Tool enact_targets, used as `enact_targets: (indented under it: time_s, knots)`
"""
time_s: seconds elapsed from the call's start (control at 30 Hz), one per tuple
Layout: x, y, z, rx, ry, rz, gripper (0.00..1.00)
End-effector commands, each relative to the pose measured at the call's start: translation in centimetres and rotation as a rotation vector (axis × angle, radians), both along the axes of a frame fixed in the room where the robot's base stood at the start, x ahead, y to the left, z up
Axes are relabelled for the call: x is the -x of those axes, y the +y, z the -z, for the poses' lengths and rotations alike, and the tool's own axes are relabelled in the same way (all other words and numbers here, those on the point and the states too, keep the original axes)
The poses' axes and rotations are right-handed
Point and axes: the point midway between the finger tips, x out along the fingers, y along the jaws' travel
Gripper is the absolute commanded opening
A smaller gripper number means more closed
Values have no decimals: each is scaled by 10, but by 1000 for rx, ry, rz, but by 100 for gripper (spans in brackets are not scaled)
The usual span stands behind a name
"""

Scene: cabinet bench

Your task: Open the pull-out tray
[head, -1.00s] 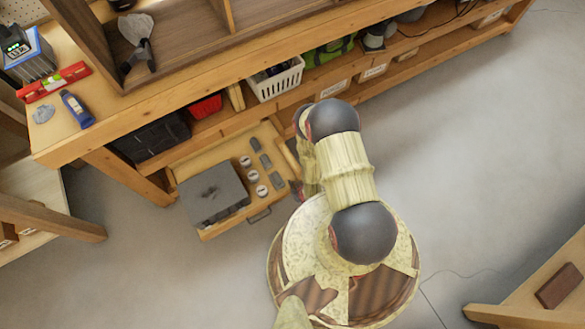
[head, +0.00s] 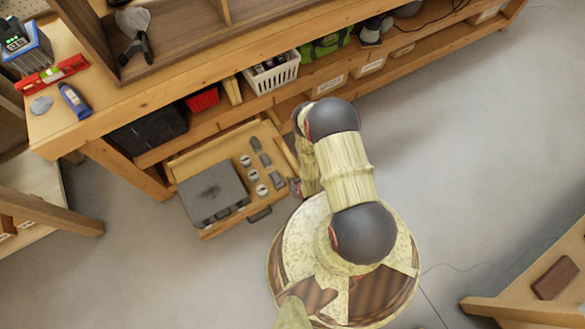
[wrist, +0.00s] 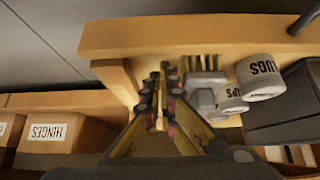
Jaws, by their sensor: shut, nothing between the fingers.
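The pull-out tray (head: 212,235) is a light wooden drawer under the bench, standing well out from the lower shelf. It holds a grey case (head: 213,190), white round tins (head: 253,175) and small grey pieces. A dark bar handle (head: 260,214) is on its front; part of it also shows in the wrist view (wrist: 305,20). My gripper (wrist: 161,74) is shut and empty at the tray's front corner, close to the side wall (wrist: 120,80). I cannot tell whether the fingers touch the wood. In the head view my arm hides most of my gripper.
A white basket (head: 272,73), a red bin (head: 203,98) and labelled boxes (head: 367,66) sit on the shelf. A bench leg (head: 125,168) stands left of the tray. Grey floor (head: 450,160) is open to the right.

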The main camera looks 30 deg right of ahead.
Motion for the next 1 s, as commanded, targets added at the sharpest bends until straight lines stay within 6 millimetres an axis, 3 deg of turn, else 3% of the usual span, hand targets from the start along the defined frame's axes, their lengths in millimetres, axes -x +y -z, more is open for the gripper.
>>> enact_targets:
  time_s: [0.13,0.4,0.6,1.0]
  knots:
    - [-37,-5,2,2,-5,-3,0]
    - [-1,-5,-46,-1,1,1,0]
    - [19,-6,-69,0,1,1,0]
    - [29,-5,-78,1,0,-1,0]
